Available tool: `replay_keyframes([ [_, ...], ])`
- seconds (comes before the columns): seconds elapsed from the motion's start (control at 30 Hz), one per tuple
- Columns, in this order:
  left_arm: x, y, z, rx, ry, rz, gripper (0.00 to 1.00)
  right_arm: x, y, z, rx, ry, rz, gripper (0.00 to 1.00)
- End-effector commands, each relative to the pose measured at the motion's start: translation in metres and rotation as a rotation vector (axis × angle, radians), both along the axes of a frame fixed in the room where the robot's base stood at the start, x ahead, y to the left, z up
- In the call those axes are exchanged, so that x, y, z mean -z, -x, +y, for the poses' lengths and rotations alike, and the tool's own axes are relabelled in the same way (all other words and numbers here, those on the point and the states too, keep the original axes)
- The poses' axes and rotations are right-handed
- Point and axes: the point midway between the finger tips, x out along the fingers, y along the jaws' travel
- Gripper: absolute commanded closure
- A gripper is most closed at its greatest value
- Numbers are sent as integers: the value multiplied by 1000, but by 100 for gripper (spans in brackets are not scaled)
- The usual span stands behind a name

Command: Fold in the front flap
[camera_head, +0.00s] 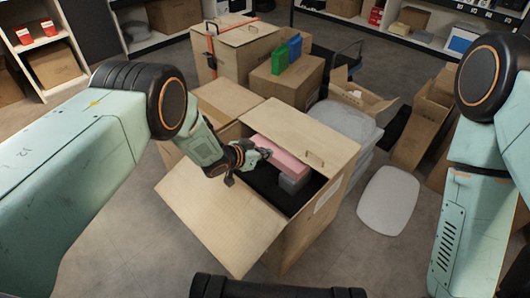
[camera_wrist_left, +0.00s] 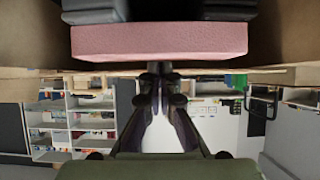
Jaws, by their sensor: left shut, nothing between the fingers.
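An open brown carton (camera_head: 305,235) stands on the floor in front of me. Its front flap (camera_head: 220,225) is folded outward and slopes down toward me and to the left. Inside are a pink box (camera_head: 272,158), grey blocks (camera_head: 294,183) and dark contents. The pink box also shows in the left wrist view (camera_wrist_left: 160,41). My left gripper (camera_head: 264,153) is over the opening beside the pink box, shut and empty; its fingers show in the wrist view (camera_wrist_left: 160,85). My right gripper is out of view.
Behind stand a taller carton (camera_head: 240,50) and a carton (camera_head: 285,82) bearing green and blue boxes. Right of the open carton are stacked pale bags (camera_head: 345,125), a white lid-like panel (camera_head: 388,200) and further cartons (camera_head: 420,130). Shelves line the back.

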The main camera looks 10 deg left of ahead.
Motion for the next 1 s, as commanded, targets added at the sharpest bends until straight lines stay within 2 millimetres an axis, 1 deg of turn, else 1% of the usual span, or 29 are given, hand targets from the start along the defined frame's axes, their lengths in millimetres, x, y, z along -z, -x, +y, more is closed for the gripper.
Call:
replay_keyframes([
  [0.13,-1,0,0,0,0,0,100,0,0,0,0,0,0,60],
  [0.23,-5,-1,0,1,-1,-1,100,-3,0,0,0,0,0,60],
  [0.8,-63,-5,-4,1,-1,-1,100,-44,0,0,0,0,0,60],
  [0.9,-71,-5,-4,1,-1,-1,100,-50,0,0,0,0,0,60],
  [1.0,-73,-5,-4,1,-1,0,100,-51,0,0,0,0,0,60],
])
